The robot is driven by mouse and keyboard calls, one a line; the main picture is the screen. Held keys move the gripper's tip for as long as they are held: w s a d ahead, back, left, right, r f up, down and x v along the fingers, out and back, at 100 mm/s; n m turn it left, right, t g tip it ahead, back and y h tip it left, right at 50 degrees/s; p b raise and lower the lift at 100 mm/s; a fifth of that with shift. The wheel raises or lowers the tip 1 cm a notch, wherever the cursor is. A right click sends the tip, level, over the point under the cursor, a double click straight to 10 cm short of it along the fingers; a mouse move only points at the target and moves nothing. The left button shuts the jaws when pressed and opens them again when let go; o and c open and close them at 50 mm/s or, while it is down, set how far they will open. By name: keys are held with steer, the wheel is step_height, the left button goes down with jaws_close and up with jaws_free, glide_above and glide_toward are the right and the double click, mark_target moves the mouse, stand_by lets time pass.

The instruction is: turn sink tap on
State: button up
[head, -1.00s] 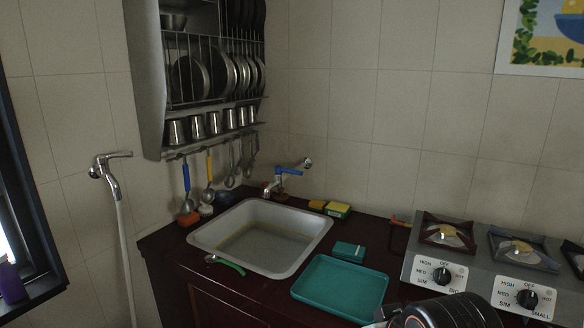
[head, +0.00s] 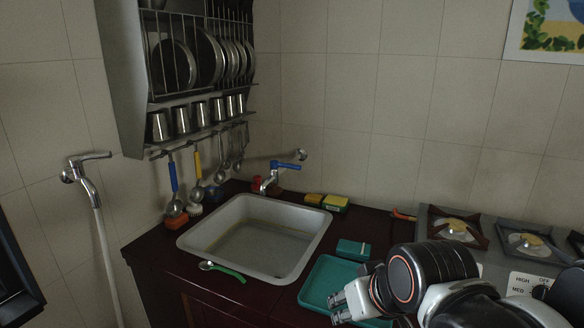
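The sink tap (head: 272,179) is on the wall side behind the sink, a chrome spout with a blue lever handle (head: 287,165) on top. The spout points down toward the back of the grey sink basin (head: 186,240). My gripper (head: 336,305) is at the lower right, over the teal tray, well apart from the tap and nearer to me. Its fingertips point left and look parted with nothing between them. No running water is visible at the spout.
A second tap (head: 88,180) with a hose hangs on the left wall. A dish rack (head: 128,80) with hanging ladles is left of the sink tap. Sponges (head: 335,203), a teal box (head: 353,250), the teal tray (head: 322,276) and a stove (head: 495,263) stand to the right.

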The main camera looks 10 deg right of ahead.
steer(key=w+r+n+y+p, duration=0.25)
steer(key=w+r, duration=0.25)
steer(key=w, duration=1)
steer(key=w+r+n+y+p, duration=0.1)
steer(key=w+r+y+p, duration=0.3)
steer(key=w, duration=1)
steer(key=n+t+y+p, duration=0.3)
steer(key=n+t+y, duration=0.15)
steer(key=y, duration=0.25)
glide_toward(278, 165)
steer(key=shift+g, duration=0.35)
steer(key=w+a+b, duration=0.1)
steer(key=w, duration=0.1)
steer(key=w+a+b, duration=0.2)
steer(key=shift+a, duration=0.1)
steer(key=shift+c, duration=0.4)
jaws_close()
